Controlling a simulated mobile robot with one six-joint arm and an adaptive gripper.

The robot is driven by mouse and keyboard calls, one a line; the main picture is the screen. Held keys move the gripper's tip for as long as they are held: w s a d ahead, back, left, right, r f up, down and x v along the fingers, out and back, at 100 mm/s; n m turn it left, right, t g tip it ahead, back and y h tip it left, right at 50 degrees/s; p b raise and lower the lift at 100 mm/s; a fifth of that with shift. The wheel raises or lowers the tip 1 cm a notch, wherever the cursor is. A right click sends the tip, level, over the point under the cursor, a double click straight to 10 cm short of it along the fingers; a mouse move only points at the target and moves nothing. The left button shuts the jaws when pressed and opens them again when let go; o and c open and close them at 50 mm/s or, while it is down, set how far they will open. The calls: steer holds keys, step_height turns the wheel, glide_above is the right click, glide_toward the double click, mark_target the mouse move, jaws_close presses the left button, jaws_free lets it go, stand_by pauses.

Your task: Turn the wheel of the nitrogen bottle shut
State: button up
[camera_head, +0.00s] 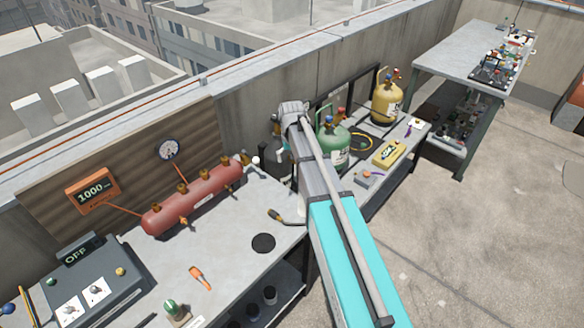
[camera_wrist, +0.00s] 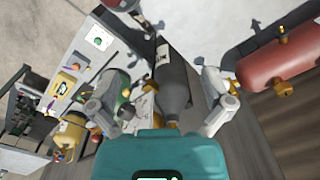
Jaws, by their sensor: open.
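The nitrogen bottle, taken to be the dark grey bottle (camera_wrist: 172,75), lies between my open gripper fingers (camera_wrist: 160,105) in the wrist view. Its shoulder narrows toward a small brass part near the teal gripper body. The wheel itself cannot be made out; the gripper body covers that end. The fingers are wide apart, one on each side of the bottle's neck, and seem to touch nothing. In the head view part of the dark bottle (camera_head: 276,152) shows left of my arm's end, behind the bench. My fingers are not clear there.
A green cylinder (camera_head: 333,147) and a yellow cylinder (camera_head: 386,103) stand right of my arm. A red horizontal tank (camera_head: 193,198) with brass fittings is on the left bench (camera_head: 235,277). A parapet wall (camera_head: 255,98) runs behind. Open floor (camera_head: 470,250) lies to the right.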

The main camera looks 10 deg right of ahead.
steer(key=shift+s+f, duration=0.3)
steer(key=shift+s, duration=0.5)
steer(key=s+n, duration=0.1)
steer(key=s, duration=2)
steer(key=shift+f+b, duration=0.25)
steer(key=shift+b, duration=0.15)
steer(key=shift+a, duration=0.1)
steer(key=c, duration=0.6)
steer(key=shift+d, duration=0.3)
